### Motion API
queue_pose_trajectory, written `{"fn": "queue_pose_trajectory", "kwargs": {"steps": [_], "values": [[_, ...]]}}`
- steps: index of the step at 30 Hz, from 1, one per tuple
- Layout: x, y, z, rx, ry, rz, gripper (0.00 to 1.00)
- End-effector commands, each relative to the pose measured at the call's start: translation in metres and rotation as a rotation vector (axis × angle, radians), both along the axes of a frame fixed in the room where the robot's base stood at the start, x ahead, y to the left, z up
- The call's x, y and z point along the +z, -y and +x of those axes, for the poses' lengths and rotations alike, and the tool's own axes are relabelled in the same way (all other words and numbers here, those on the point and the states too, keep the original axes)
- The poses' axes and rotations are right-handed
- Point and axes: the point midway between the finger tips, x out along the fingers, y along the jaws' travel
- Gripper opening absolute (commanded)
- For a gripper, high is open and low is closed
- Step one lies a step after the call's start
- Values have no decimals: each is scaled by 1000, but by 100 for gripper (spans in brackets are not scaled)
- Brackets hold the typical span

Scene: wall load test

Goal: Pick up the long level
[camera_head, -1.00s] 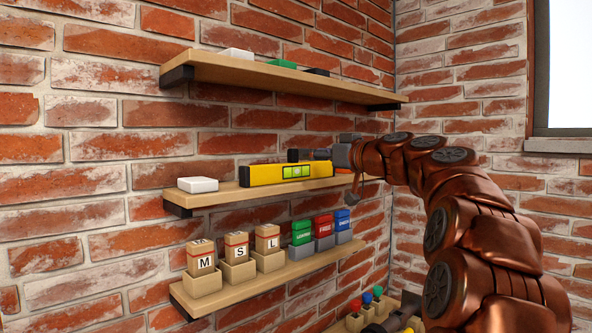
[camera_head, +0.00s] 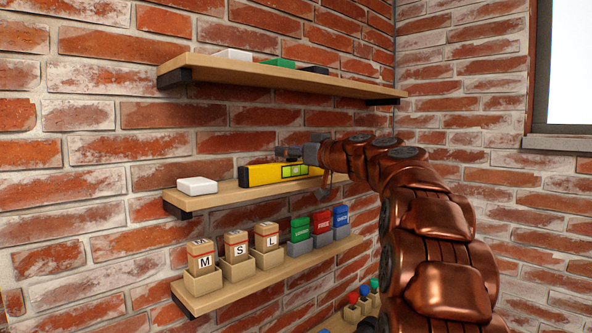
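The long level (camera_head: 260,173) is yellow with a green vial window and lies along the middle shelf (camera_head: 222,198). Its right part is hidden behind my arm and gripper. My gripper (camera_head: 290,153) is at the level's right half, at about the height of its top edge, with the dark fingertips pointing left. The fingers are small and partly overlapped, so I cannot tell whether they are open or shut, or whether they touch the level.
A white block (camera_head: 197,186) sits left of the level on the same shelf. The top shelf (camera_head: 280,76) overhangs above, with white, green and black blocks. The lower shelf (camera_head: 232,283) holds lettered blocks and coloured boxes in holders. A window (camera_head: 566,70) is at right.

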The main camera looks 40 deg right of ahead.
Motion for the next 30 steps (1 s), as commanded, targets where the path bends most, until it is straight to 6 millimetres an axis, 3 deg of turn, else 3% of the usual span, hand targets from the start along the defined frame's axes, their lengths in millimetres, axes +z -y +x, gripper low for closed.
{"fn": "queue_pose_trajectory", "kwargs": {"steps": [2, 12, 30], "values": [[0, 0, 0, 0, 0, 0, 34], [0, 1, 0, -1, -1, 0, 0], [3, 1, 0, 0, 1, 0, 0]]}}
